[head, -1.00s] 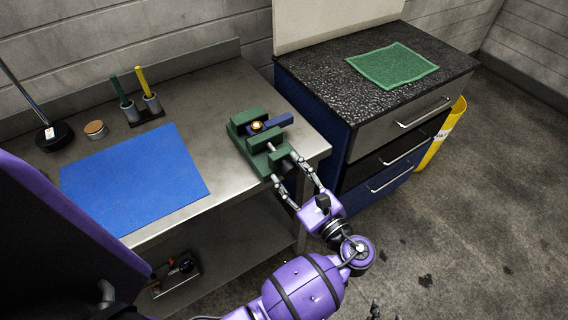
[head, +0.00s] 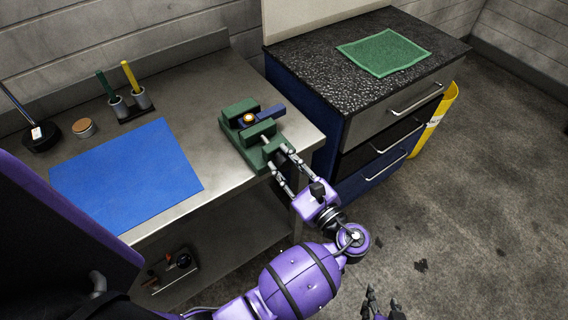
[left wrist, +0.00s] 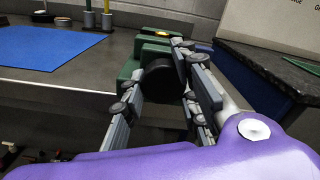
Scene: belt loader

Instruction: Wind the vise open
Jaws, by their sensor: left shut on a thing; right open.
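The green vise (head: 240,141) stands at the right front corner of the steel workbench. A blue block (head: 268,114) with a round brass-coloured part (head: 249,118) sits between its jaws. My left gripper (head: 277,163) is at the front of the vise, its two fingers either side of the screw end. In the left wrist view, the fingers (left wrist: 160,85) are around a dark round handle part (left wrist: 158,82) in front of the green vise body (left wrist: 133,70). The handle is mostly hidden in the head view. My right gripper (head: 382,303) is open and empty, low over the floor.
A blue mat (head: 125,175) lies on the bench left of the vise. Behind it are a pen holder (head: 131,108), a round wooden-topped tin (head: 84,128) and a black lamp base (head: 41,138). A drawer cabinet with a green cloth (head: 384,52) stands close on the right.

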